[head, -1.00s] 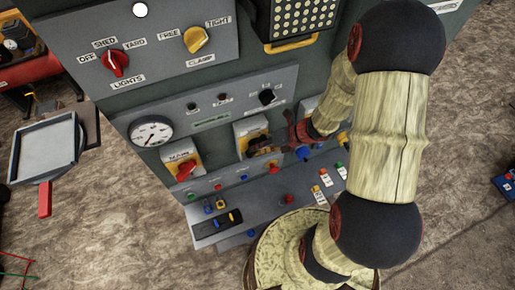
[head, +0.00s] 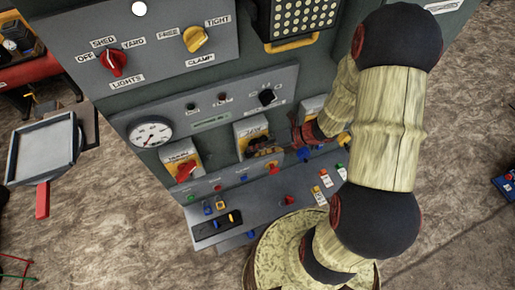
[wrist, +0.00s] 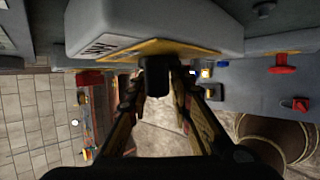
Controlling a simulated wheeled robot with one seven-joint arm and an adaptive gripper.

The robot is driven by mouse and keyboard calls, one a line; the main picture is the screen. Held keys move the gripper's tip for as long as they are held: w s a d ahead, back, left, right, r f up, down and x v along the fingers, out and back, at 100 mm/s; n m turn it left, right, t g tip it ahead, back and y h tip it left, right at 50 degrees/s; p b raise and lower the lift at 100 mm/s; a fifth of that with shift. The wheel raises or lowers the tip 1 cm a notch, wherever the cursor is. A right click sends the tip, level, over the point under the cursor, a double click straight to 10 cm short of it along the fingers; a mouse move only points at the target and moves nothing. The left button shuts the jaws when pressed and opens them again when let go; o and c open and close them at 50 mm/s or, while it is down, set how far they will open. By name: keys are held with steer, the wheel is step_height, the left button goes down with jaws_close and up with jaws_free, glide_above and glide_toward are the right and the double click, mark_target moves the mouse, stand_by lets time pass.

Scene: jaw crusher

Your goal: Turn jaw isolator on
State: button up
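The jaw isolator (head: 246,128) is a grey box with a yellow plate and a label that seems to read JAW, in the middle of the panel in the head view. It also shows close up in the wrist view as the grey box (wrist: 185,27). A dark knob (wrist: 156,78) sticks out from its yellow plate. My gripper (head: 264,150) is in front of this box and hides its handle in the head view. In the wrist view my gripper's two fingers (wrist: 157,92) stand apart, one on each side of the knob; I cannot tell whether they press on it.
The MAIN isolator (head: 183,167) with a red handle sits to the left, and another yellow-plated box (head: 312,104) to the right, partly behind my arm. A sloped desk below carries several small buttons and a red knob (head: 289,199). A gauge (head: 150,132) is at left.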

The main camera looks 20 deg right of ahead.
steer(key=shift+o, duration=1.1)
steer(key=shift+s+d+r, duration=0.15)
steer(key=shift+d+r, duration=0.2)
steer(key=shift+r, duration=0.05)
steer(key=v, duration=1.1)
steer(key=shift+s+d+f, duration=0.1)
